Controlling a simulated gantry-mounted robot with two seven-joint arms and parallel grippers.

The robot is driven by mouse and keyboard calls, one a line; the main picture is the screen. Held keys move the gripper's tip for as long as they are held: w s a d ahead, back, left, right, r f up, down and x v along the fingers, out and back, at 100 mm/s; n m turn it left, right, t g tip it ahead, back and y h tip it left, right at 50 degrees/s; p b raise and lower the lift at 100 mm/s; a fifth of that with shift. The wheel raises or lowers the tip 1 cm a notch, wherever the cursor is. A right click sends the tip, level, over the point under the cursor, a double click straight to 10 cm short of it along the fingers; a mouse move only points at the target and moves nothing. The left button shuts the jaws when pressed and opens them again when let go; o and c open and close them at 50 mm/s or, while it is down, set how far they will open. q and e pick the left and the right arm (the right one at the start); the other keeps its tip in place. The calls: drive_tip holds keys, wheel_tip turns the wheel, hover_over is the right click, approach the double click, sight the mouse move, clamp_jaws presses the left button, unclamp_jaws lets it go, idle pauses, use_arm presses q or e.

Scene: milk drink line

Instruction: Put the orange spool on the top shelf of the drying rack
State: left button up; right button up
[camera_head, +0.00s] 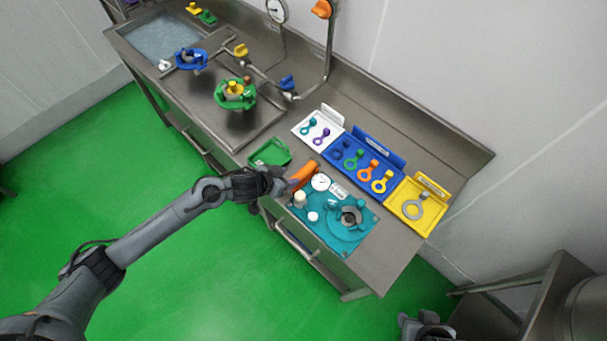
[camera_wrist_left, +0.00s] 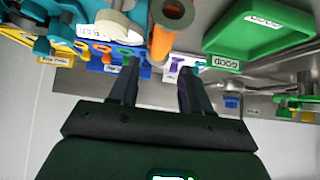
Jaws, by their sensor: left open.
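An orange hollow tube-shaped piece, which looks like the orange spool (camera_head: 305,173), is at the front part of the steel counter, between the green tray and the teal mat. My left gripper (camera_head: 280,184) is beside it, at its left, and hides part of it. In the left wrist view the spool (camera_wrist_left: 160,43) shows just beyond and between the fingertips of my left gripper (camera_wrist_left: 158,72). The fingers are open with nothing between them. My right gripper (camera_head: 425,326) is only partly in view at the bottom edge. I cannot clearly identify the drying rack.
A green tray (camera_head: 258,158) is close to the left gripper. A teal mat (camera_head: 362,238) holds white and teal parts. White (camera_head: 299,131), blue (camera_head: 393,165) and yellow (camera_head: 425,224) trays stand behind. A steel stand (camera_head: 545,285) is at the lower right.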

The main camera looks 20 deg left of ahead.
sight(301, 172)
use_arm(q)
drive_tip(key=shift+b+x, duration=0.5)
drive_tip(key=shift+x, duration=4.25)
drive_tip(key=shift+w+a+r, duration=0.1)
drive_tip(key=shift+w, duration=0.1)
drive_tip(key=shift+c, duration=0.3)
clamp_jaws()
